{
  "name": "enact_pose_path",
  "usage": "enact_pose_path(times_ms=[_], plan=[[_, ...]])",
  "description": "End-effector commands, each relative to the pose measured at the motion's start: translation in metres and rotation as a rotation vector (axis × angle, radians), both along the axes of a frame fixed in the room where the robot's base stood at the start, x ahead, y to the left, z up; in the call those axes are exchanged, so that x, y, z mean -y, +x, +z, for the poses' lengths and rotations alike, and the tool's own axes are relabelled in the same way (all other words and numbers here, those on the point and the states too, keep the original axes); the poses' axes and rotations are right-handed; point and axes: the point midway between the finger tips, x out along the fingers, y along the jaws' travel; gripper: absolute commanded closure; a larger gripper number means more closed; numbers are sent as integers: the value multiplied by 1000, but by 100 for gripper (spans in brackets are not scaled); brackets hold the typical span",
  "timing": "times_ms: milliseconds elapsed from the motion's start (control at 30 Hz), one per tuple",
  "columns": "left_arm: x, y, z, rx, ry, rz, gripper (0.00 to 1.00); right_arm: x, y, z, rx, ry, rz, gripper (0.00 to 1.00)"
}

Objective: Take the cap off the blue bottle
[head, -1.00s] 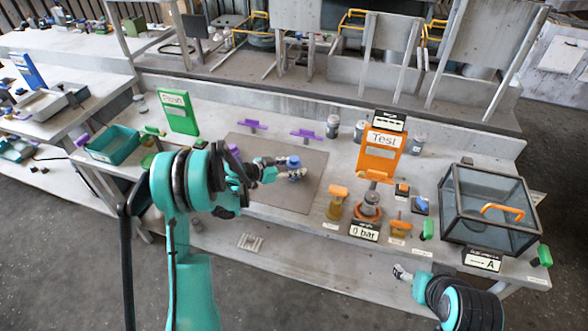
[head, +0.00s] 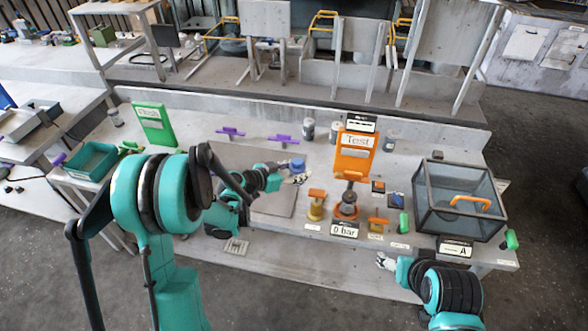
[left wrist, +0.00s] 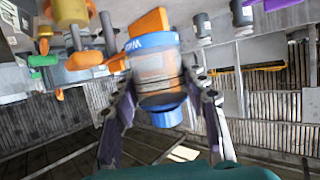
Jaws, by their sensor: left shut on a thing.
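The blue bottle shows in the left wrist view as a clear body (left wrist: 155,75) with a blue lettered band and a blue cap (left wrist: 165,115). In that view it sits between the two fingers of my left gripper (left wrist: 160,100), which are shut on it. In the head view the bottle's blue top (head: 298,163) shows at the tip of my left gripper (head: 285,174), over the right edge of the grey mat (head: 272,204). The fingers hide part of its sides. My right gripper (head: 386,262) is by the table's front edge, away from the bottle; its finger opening is too small to judge.
An orange Test panel (head: 355,155), a 0 bar sign (head: 344,230) and small orange fittings stand right of the bottle. A glass box (head: 460,200) is farther right. A green panel (head: 154,123) and teal tray (head: 92,162) are at left. Purple holders (head: 283,139) stand behind.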

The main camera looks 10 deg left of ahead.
Motion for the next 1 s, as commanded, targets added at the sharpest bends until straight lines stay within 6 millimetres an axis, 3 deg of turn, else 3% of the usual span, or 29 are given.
enact_pose_path(times_ms=[100, 133, 267, 300, 667, 767, 1000], plan=[[0, 0, 0, 0, 0, 0, 95, 0, 0, 0, 0, 0, 0, 30], [0, 0, 0, 0, 0, 0, 64, 0, 0, 0, 0, 0, 0, 30], [0, 0, 0, -1, -1, 0, 98, 0, 0, 0, 0, 0, 0, 30], [0, 0, 0, -1, -1, 0, 100, 0, 0, 0, 0, 0, 0, 30], [-4, -5, 6, -4, 0, 21, 100, 0, 0, 0, 0, 0, 0, 30], [-13, -16, 17, -9, 2, 72, 100, 0, 0, 0, 0, 0, 0, 30], [-43, -65, 51, -15, 5, 256, 100, 0, 0, 0, 0, 0, 0, 30]])
